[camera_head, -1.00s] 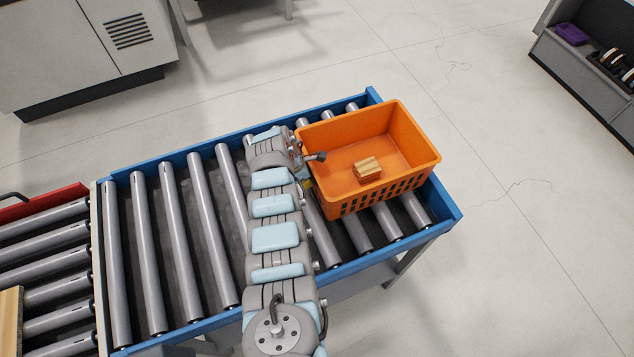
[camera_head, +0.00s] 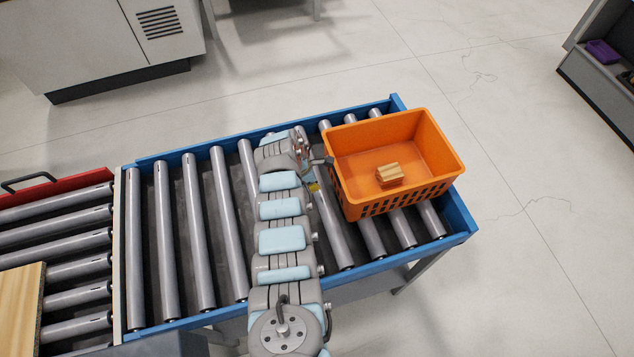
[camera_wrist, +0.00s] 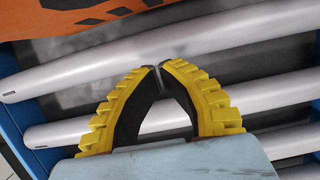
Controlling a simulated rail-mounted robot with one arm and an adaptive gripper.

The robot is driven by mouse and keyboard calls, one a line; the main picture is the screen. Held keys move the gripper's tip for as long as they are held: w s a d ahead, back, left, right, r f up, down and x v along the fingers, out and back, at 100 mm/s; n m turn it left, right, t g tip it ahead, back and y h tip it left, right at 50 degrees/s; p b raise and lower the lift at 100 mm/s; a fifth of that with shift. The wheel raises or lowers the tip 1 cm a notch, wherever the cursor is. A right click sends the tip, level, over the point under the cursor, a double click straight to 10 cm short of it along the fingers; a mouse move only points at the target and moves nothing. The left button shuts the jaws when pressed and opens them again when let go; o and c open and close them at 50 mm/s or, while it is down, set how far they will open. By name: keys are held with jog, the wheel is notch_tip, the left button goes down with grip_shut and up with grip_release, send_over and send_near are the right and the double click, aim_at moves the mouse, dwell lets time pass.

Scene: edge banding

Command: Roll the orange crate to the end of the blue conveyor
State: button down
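The orange crate (camera_head: 400,200) sits upright on the rollers at the right end of the blue conveyor (camera_head: 458,216). From the head view it covers part of the right end rail, and I cannot tell whether its base touches that rail. A small wooden block (camera_head: 390,175) lies inside it. My gripper is beside the crate's left side, low near the rollers and mostly hidden by my wrist in the head view. In the wrist view my gripper (camera_wrist: 159,69) has its yellow-backed fingertips together with nothing between them. The crate (camera_wrist: 210,14) shows ahead of them, with a gap between.
To the left, another roller section (camera_head: 60,220) with a red frame adjoins the conveyor, carrying a wooden panel (camera_head: 20,305). A grey cabinet (camera_head: 90,45) stands at the upper left and a dark shelf unit (camera_head: 600,95) at the upper right. Rollers left of my arm are bare.

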jog(key=b+v, duration=0.1)
jog(key=v, duration=0.8)
dwell(0.3)
jog(key=shift+w, duration=0.1)
